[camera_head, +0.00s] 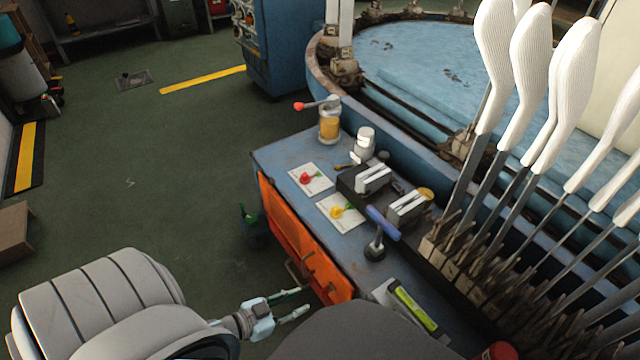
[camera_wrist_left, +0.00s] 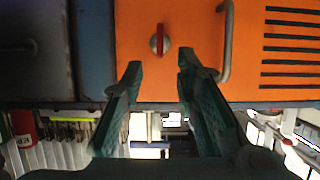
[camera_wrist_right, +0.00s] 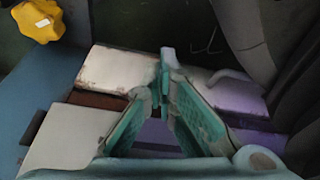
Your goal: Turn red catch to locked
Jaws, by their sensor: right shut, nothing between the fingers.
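An orange door (camera_head: 300,245) is on the front of the blue bench. In the left wrist view, the orange door (camera_wrist_left: 205,85) carries a round metal boss with an upright red catch (camera_wrist_left: 160,39). My left gripper (camera_head: 301,302) is in front of the door; in the left wrist view its fingers (camera_wrist_left: 158,72) are open and empty, with the catch just beyond the tips. A red knob (camera_head: 305,177) also sits on a white card on the bench top. My right gripper (camera_wrist_right: 165,55) is shut and empty, over pale blocks; the head view does not clearly show it.
A grey handle (camera_wrist_left: 226,40) stands right of the catch. A yellow knob (camera_head: 339,211), a blue-handled tool (camera_head: 382,222) and a canister (camera_head: 329,122) stand on the bench (camera_head: 285,152). White sock forms (camera_head: 530,60) rise at the right.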

